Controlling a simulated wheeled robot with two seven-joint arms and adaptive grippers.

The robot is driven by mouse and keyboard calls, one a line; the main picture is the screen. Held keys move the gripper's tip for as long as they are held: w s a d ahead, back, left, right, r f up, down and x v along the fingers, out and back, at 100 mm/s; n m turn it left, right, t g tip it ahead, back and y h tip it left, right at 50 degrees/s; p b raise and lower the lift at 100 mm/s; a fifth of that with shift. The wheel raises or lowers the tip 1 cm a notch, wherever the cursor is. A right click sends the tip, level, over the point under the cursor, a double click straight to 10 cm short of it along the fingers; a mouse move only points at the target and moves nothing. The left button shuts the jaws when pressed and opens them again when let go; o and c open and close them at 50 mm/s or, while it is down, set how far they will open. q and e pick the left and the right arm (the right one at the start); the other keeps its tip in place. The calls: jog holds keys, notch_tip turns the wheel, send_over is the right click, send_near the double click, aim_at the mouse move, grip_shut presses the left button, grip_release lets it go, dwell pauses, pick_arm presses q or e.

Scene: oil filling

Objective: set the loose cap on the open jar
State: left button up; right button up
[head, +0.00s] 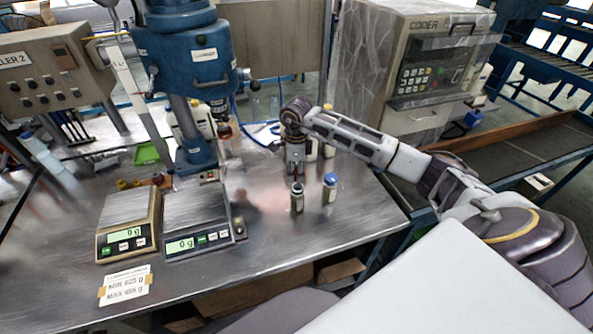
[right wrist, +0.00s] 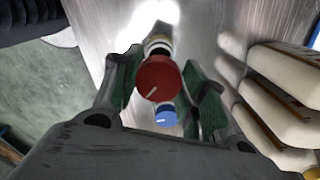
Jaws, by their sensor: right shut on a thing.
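My right gripper (head: 295,167) points down over the open jar (head: 297,199), a small dark greenish jar upright on the metal table. It is shut on the red cap (right wrist: 160,78), which sits between the green-padded fingers in the right wrist view. In the head view the cap is mostly hidden by the fingers. The cap appears slightly above the jar's mouth; I cannot tell whether they touch. In the right wrist view a pale rim (right wrist: 157,43) shows partly behind the cap. My left gripper is not in view.
A similar jar with a blue cap (head: 330,187) stands close to the right of the open jar. Pale bottles (right wrist: 285,75) stand near the gripper. Two scales (head: 128,238) and a blue press (head: 190,60) are at the left. The table's front right is clear.

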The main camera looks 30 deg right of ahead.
aim_at(296, 187)
jog(key=shift+n, duration=0.6)
jog(key=shift+n, duration=0.9)
jog(key=shift+f, duration=0.15)
jog(key=shift+f+b, duration=0.9)
jog(key=shift+f, duration=0.95)
jog(key=shift+f+b, duration=1.4)
jog(key=shift+f, duration=0.05)
dwell(1.1)
